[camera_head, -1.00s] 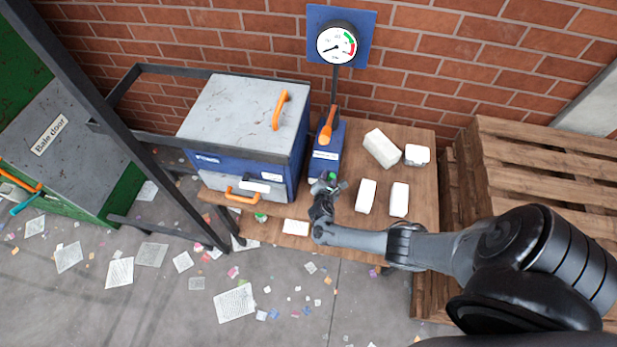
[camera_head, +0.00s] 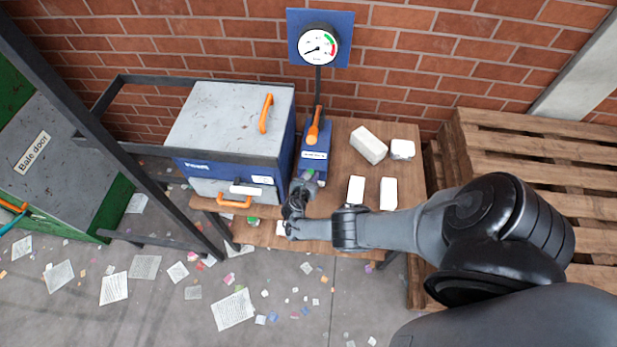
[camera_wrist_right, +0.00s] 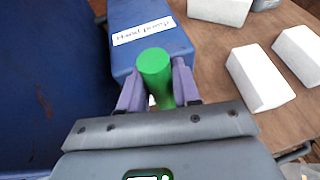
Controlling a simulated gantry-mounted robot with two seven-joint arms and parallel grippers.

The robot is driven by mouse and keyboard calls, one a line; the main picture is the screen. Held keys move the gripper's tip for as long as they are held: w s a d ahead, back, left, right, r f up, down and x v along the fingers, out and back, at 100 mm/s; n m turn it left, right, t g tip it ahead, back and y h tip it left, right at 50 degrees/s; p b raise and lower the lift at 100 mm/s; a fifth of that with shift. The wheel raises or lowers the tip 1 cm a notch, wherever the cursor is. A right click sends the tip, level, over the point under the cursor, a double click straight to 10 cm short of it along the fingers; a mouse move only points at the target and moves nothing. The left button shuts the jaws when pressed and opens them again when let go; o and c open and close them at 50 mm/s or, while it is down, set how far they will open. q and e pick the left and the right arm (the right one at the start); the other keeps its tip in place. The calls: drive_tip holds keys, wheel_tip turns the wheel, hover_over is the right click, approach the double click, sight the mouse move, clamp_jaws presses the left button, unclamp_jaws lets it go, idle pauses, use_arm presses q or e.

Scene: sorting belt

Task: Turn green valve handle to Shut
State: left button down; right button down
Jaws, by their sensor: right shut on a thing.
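The green valve handle (camera_wrist_right: 154,70) shows in the right wrist view as a green cylinder at the front of the blue hand pump block (camera_wrist_right: 148,38), which carries a white label. My right gripper (camera_wrist_right: 158,92) is shut on the green handle, one finger on each side of it. In the head view my right gripper (camera_head: 302,188) is at the front of the blue pump (camera_head: 314,160), and it hides most of the handle. Any Open or Shut marking cannot be read. My left gripper is not in view.
An orange lever (camera_head: 313,130) stands on the pump, below a round gauge (camera_head: 319,44). A blue-grey press box (camera_head: 232,118) is close on the left. Several white blocks (camera_head: 369,145) lie on the wooden table (camera_head: 345,215). Pallets (camera_head: 530,150) are stacked at right.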

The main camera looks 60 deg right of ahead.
drive_tip(key=shift+f, duration=0.1)
drive_tip(key=c, duration=0.9)
unclamp_jaws()
drive_tip(key=shift+a, duration=0.1)
drive_tip(key=shift+a+r, duration=0.2)
drive_tip(key=shift+r, duration=0.05)
drive_tip(key=shift+p+v, duration=2.25)
drive_tip(key=shift+v, duration=2.85)
drive_tip(key=shift+s+f, duration=0.1)
